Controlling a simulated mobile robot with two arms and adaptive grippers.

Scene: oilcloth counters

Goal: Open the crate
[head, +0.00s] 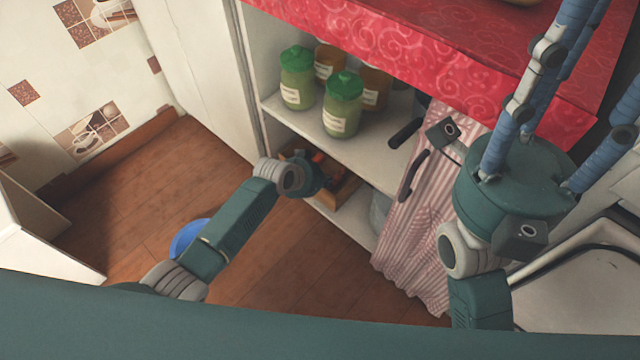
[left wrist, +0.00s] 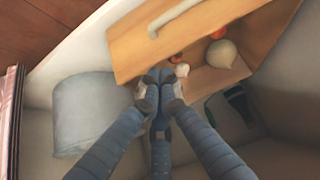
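The crate is an open-topped wooden box on the low shelf, partly hidden by my left arm in the head view (head: 345,192). In the left wrist view the crate (left wrist: 135,52) fills the top, with a pale handle (left wrist: 175,18) on its front board. A pale onion, red vegetables and a small white bulb lie inside. My left gripper (left wrist: 160,85) has its fingertips close together at the crate's near edge, below the handle; whether they grip the board cannot be told. My right gripper (head: 580,70) is raised at the right, fingers spread, nothing seen between them.
Green-lidded jars (head: 343,104) stand on the shelf above the crate. A striped curtain (head: 420,220) hangs right of it. A grey-white container (left wrist: 82,115) stands beside the crate. A blue round object (head: 188,238) is on the floor. Open wooden floor lies in front.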

